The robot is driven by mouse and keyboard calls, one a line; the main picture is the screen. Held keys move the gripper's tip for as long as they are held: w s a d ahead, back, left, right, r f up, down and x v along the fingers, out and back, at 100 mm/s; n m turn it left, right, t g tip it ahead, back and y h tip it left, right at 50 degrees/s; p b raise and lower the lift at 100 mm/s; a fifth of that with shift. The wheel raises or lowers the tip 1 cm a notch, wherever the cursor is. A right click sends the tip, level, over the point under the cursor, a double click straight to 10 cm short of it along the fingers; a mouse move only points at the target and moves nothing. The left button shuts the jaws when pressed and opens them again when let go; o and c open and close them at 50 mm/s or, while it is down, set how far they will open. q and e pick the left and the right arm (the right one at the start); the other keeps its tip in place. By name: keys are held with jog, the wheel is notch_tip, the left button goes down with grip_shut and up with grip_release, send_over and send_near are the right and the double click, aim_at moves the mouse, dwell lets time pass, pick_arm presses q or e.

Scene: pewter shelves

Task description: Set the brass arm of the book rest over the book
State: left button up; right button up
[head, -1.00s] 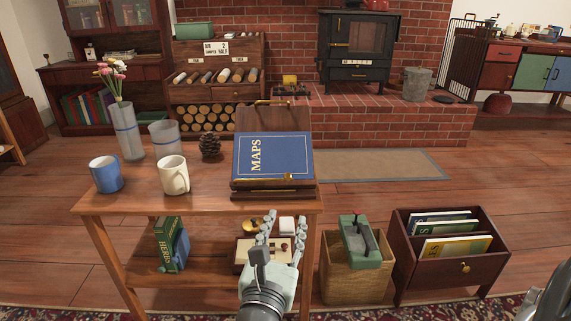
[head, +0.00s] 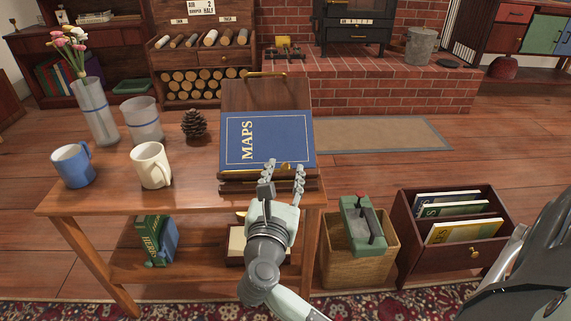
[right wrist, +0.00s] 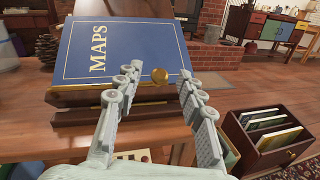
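The blue book (head: 268,138), lettered MAPS, lies tilted on the wooden book rest (head: 262,95). The brass arm (right wrist: 75,87) shows as a strip along the book's lower edge in the right wrist view. A round brass knob (right wrist: 159,75) shows near the book's lower right corner. My right gripper (head: 284,170) is open at the front of the rest. In the right wrist view the knob appears between its fingertips (right wrist: 158,77), with gaps on both sides; I cannot tell the depth. In the head view the fingers partly hide the brass. My left gripper is not in view.
A white mug (head: 151,166), a blue mug (head: 73,166), two grey vessels and a pine cone (head: 194,125) stand left of the rest on the table (head: 120,195). A basket (head: 355,245) and a dark crate of books (head: 425,254) stand at right.

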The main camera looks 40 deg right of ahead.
jog(key=shift+x, duration=1.15)
grip_shut()
